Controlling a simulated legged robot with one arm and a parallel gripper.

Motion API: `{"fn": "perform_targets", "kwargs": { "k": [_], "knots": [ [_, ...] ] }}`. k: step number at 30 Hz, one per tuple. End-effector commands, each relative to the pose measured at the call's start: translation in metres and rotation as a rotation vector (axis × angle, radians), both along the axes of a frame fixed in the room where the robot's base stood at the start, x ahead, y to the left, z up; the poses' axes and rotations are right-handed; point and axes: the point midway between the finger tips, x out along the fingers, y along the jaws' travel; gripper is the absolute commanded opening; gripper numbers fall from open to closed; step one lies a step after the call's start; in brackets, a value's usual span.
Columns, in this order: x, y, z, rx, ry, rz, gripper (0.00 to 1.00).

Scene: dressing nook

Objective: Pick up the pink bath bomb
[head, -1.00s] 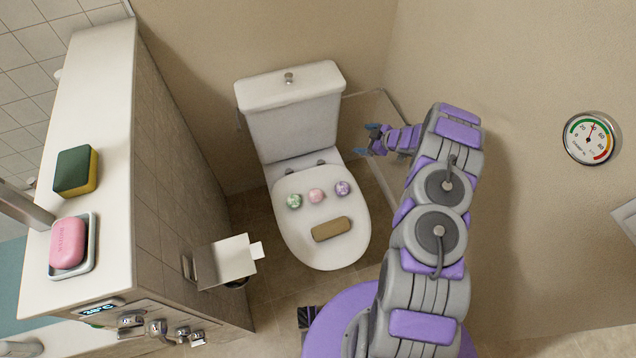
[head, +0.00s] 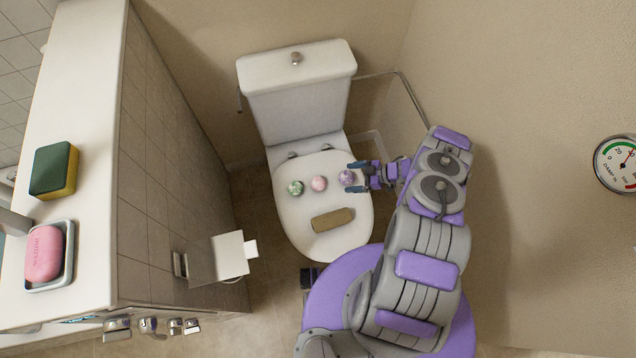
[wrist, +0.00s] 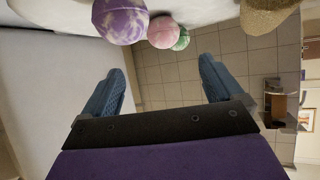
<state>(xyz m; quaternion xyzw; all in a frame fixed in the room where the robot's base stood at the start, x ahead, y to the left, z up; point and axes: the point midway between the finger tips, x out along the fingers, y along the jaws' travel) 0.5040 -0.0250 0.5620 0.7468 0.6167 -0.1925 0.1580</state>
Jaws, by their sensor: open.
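The pink bath bomb (head: 319,184) rests on the closed white toilet lid (head: 297,227), between a green one (head: 295,188) on its left and a purple one (head: 346,177) on its right. My gripper (head: 354,177) is at the right edge of the lid, open, with its fingertips close by the purple bath bomb; I cannot tell if they touch it. In the wrist view the pink bath bomb (wrist: 163,33) shows beyond the purple one (wrist: 120,20), partly overlapping the green one (wrist: 182,39). The blue fingers (wrist: 160,85) are spread with nothing between them.
A tan, brush-like block (head: 332,219) lies on the lid in front of the bath bombs. The toilet cistern (head: 297,92) stands behind. A paper holder (head: 217,258) juts out at left from the tiled ledge, which bears a sponge (head: 52,170) and a pink soap (head: 44,254).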

Motion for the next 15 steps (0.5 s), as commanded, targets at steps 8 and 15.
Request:
{"fn": "perform_targets", "kwargs": {
  "k": [8, 15],
  "knots": [
    [0.009, 0.046, -0.029, 0.004, 0.001, 0.000, 0.94],
    [0.014, 0.069, -0.040, 0.004, -0.001, -0.001, 0.94]
  ]
}}
